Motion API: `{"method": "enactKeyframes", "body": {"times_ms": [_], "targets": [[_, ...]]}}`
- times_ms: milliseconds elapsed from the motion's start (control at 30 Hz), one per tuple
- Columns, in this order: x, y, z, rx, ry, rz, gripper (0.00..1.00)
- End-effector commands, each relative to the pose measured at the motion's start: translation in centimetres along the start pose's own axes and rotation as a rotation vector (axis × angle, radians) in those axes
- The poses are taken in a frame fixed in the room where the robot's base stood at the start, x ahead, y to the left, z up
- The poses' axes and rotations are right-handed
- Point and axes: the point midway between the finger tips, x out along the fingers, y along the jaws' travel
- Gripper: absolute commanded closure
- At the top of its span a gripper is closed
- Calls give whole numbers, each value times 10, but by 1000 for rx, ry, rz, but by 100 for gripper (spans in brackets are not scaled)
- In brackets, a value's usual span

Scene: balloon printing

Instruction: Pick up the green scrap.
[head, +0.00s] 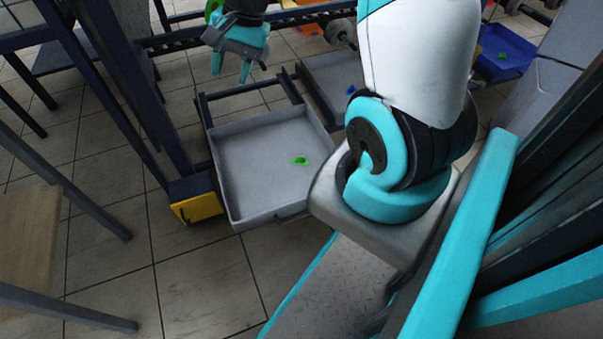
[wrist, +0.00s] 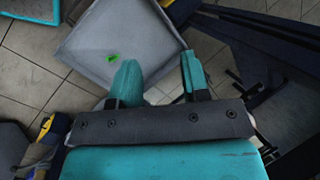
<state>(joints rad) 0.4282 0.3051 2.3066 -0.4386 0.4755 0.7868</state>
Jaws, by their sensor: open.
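A small green scrap (head: 300,160) lies on the floor of a grey tray (head: 250,205), right of the tray's middle in the head view. In the wrist view the green scrap (wrist: 113,58) lies in the grey tray (wrist: 150,25), ahead of the left fingertip. My gripper (head: 231,78) is in the air beyond the tray's far side in the head view. Its two teal fingers stand apart in the wrist view (wrist: 160,75), with nothing between them. The scrap is in plain sight in both views.
A second grey tray (head: 336,75) with a blue scrap (head: 352,88) stands behind right. A blue tray (head: 505,47) with a green piece is at the far right. Dark frame posts (head: 110,80) and a yellow block (head: 197,208) stand left of the near tray. Tiled floor is clear in front.

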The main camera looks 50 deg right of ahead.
Motion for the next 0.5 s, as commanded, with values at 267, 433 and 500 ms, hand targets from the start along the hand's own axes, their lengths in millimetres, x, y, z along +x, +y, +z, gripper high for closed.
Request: {"method": "enactKeyframes", "body": {"times_ms": [267,433,500], "targets": [[139,194,-177,1098,73,-111,58],[168,253,-202,1383,82,-153,58],[177,261,-205,1425,84,-160,58]]}}
